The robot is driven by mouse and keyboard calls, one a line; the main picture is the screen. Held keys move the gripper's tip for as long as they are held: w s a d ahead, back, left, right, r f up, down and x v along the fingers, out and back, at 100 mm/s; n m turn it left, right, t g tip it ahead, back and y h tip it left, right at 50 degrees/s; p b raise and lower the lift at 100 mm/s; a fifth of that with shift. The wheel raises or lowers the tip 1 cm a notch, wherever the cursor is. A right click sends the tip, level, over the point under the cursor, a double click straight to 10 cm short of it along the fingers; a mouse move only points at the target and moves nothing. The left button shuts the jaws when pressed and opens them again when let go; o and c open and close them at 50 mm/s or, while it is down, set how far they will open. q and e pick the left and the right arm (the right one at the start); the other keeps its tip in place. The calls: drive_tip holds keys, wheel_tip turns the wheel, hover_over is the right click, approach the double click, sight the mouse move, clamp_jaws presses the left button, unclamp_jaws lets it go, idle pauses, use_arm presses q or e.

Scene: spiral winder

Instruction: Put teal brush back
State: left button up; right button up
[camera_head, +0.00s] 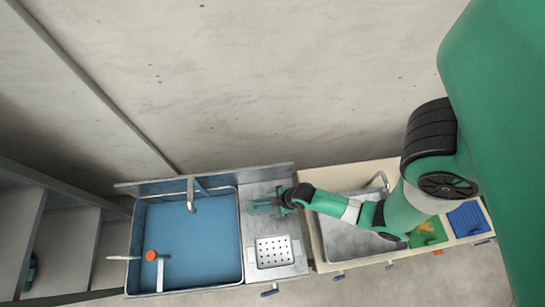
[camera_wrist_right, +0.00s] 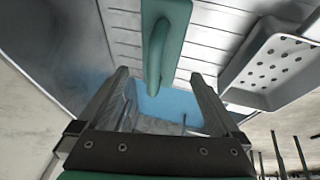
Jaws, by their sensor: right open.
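The teal brush (camera_head: 262,206) lies on the ribbed metal drainboard between the two sinks, in the head view. In the right wrist view the teal brush (camera_wrist_right: 166,30) hangs into the picture from the top, ahead of my fingers. My right gripper (camera_head: 283,203) is right beside it in the head view. In the wrist view the right gripper (camera_wrist_right: 161,80) has its two fingers spread wide, with the brush's near end between their tips or just beyond; contact cannot be told. My left gripper is not in view.
A perforated white tray (camera_head: 273,252) sits in front of the brush. A blue-filled sink (camera_head: 185,240) with a tap (camera_head: 190,192) is at left; a metal sink (camera_head: 345,240) lies under my right arm. A blue ribbed item (camera_head: 468,218) is at far right.

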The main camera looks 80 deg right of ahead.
drive_tip(key=p+v, duration=0.1)
drive_tip(key=v, duration=0.5)
